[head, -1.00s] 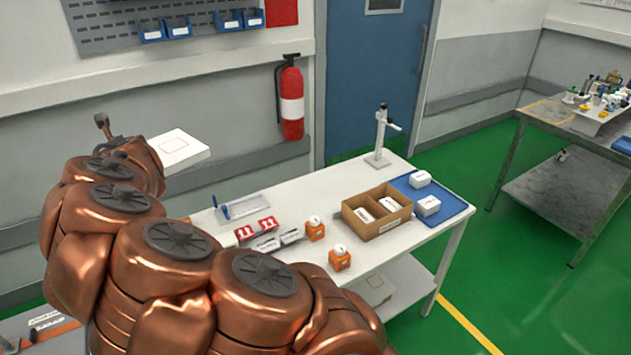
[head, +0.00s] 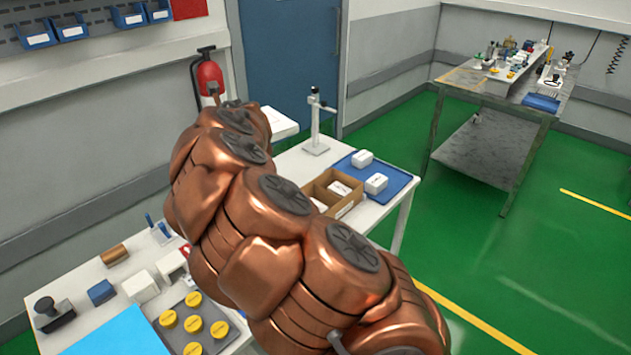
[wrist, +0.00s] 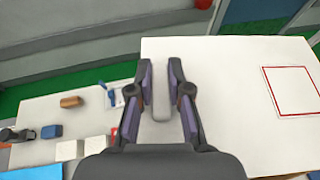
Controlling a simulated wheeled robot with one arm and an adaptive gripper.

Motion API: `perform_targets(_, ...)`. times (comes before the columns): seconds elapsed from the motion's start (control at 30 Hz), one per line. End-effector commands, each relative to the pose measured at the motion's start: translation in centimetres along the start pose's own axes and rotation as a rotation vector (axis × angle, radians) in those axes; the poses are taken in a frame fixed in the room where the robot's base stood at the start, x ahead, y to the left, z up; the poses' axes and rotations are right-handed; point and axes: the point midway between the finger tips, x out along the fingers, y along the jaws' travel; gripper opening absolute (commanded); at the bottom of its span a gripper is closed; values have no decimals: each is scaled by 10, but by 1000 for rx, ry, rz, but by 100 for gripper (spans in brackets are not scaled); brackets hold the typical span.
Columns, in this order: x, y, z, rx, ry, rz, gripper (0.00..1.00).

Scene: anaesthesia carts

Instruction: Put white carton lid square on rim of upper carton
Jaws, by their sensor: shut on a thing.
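The white carton lid is a flat white panel with a red square outline on top. In the wrist view the lid (wrist: 225,125) fills the right half; in the head view a corner of the lid (head: 281,122) shows beyond my arm. My gripper (wrist: 161,75) is shut on a pale tab at the lid's left side, holding it above the bench. The head view hides the gripper behind my arm. An open brown carton (head: 345,206) with white packets stands on the bench, partly behind my arm. I cannot tell whether it is the upper carton.
A blue tray (head: 390,192) with white boxes and a small stand (head: 316,130) are at the bench's far end. Yellow-capped jars (head: 193,324), a white box (head: 140,287) and a blue block (head: 101,292) are at the near left. Green floor lies open to the right.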

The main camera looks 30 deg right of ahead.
Motion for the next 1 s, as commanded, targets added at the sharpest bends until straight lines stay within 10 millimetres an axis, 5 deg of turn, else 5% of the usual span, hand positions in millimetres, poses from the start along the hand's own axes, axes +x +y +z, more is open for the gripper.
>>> perform_targets(0.03, 9, -17, -24, 0, 2, 5, 0)
perform_targets(0.3, 19, -89, -82, -22, 10, 56, 0)
perform_targets(0.7, 6, -189, -172, -54, -2, 125, 0)
perform_targets(1.0, -12, -229, -208, -70, -16, 161, 0)
